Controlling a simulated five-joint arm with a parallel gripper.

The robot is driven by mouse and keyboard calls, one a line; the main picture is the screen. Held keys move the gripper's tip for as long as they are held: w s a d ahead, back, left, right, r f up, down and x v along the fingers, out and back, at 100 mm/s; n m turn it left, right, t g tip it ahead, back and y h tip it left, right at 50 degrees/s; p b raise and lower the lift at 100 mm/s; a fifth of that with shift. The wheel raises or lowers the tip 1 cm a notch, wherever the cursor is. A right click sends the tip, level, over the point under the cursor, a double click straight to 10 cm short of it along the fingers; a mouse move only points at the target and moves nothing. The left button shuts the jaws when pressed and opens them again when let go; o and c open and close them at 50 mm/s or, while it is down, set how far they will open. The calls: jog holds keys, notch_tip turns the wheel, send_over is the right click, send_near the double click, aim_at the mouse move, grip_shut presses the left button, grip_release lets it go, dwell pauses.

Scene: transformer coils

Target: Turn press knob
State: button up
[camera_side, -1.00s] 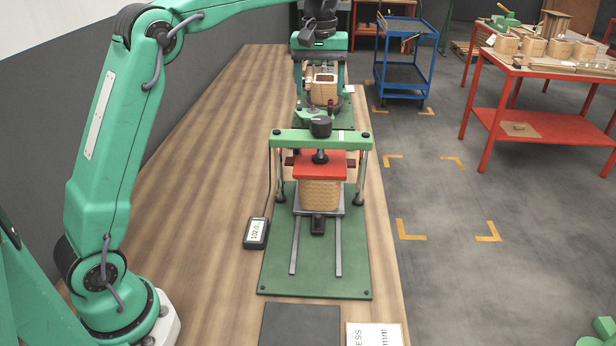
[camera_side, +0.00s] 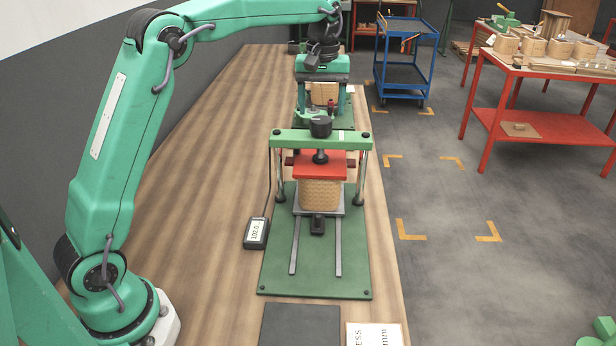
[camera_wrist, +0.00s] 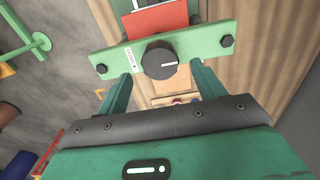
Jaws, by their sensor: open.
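The press knob (camera_side: 321,127) is a black round knob on top of the green crossbar (camera_side: 350,137). In the wrist view the knob (camera_wrist: 160,61) has a white line on its top, pointing right. My gripper (camera_side: 322,103) is open and empty, pointing down, behind and above the knob in the side view. In the wrist view its two green fingers (camera_wrist: 160,78) are apart, with the knob seen centred between and just beyond their tips. They do not appear to touch it. The red press plate (camera_side: 320,164) sits on a tan wound coil (camera_side: 320,193).
A small meter (camera_side: 256,232) reading about 102 lies left of the green base (camera_side: 315,278). A second coil (camera_side: 324,94) stands behind the press, partly hidden by my gripper. A blue cart (camera_side: 404,60) and a red table (camera_side: 540,120) stand off the bench at right.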

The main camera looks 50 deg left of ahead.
aim_at(321, 120)
jog(key=shift+f, duration=1.8)
jog(key=c, duration=1)
